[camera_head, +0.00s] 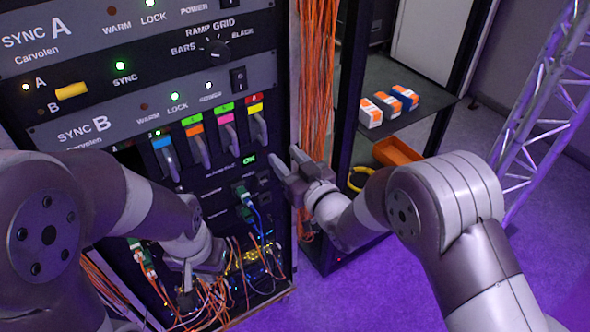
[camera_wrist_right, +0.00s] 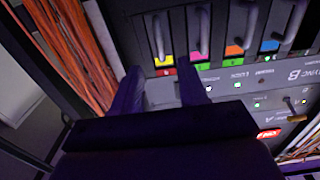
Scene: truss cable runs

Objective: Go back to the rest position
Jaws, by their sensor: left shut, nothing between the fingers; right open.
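My left gripper (camera_head: 186,284) is low in front of the rack, by the orange cables at its foot. Its fingers are shut with nothing between them. My right gripper (camera_head: 287,163) is open and empty, at the right edge of the rack beside the colour-labelled handles. In the right wrist view its two fingers (camera_wrist_right: 160,88) stand apart, pointing toward the handles. The equipment rack (camera_head: 60,62) carries panels marked SYNC A and SYNC B.
An orange cable bundle (camera_head: 318,70) hangs along the rack's right side. A dark shelf (camera_head: 385,75) holds small orange-and-white boxes (camera_head: 386,102). Below are an orange bin (camera_head: 396,152) and a yellow coil (camera_head: 358,181). A metal truss (camera_head: 545,110) stands at right. The purple floor (camera_head: 400,290) looks clear.

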